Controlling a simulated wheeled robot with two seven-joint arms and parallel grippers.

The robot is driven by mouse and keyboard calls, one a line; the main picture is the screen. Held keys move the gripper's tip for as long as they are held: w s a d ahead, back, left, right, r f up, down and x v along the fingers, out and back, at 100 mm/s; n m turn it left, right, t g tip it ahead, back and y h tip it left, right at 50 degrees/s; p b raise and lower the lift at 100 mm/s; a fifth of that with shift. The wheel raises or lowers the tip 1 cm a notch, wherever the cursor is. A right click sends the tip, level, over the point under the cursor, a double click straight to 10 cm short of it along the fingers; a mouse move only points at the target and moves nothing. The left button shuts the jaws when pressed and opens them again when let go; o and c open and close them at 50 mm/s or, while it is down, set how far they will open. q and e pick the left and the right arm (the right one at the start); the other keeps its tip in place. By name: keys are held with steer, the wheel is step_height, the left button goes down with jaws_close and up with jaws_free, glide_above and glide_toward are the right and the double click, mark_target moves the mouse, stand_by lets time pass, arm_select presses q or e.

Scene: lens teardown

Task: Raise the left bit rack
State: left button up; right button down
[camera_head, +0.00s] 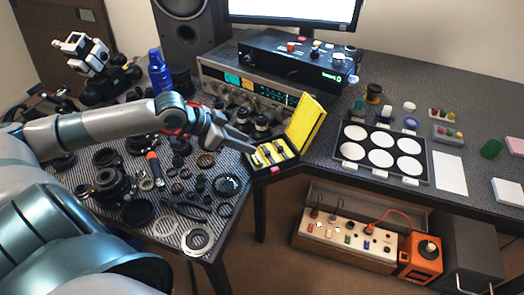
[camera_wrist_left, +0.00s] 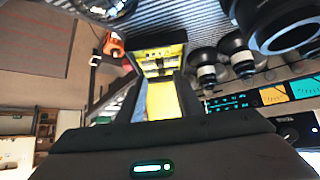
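The small bit case (camera_head: 253,168) stands open at the table's near edge, its yellow-lined lid (camera_head: 306,125) raised on the right. Several small bits sit in racks inside; the left bit rack (camera_head: 263,157) looks low in the case, but its tilt is too small to tell. My left gripper (camera_head: 248,143) comes in from the left, just above the case's left side. Its fingers look apart, with no thing clearly held between them. The left wrist view shows the yellow case interior (camera_wrist_left: 158,68) ahead of the gripper. My right gripper is not in view.
Lens parts and rings (camera_head: 110,185) crowd the table to the left. A tray of white discs (camera_head: 352,165) lies right of the case. Electronics boxes (camera_head: 255,85) stand behind it. A wooden box with an orange cable (camera_head: 345,240) is below the table edge.

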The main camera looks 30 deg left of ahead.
mark_target(266, 152)
arm_select(q)
steer(key=shift+x, duration=4.25)
jaws_close()
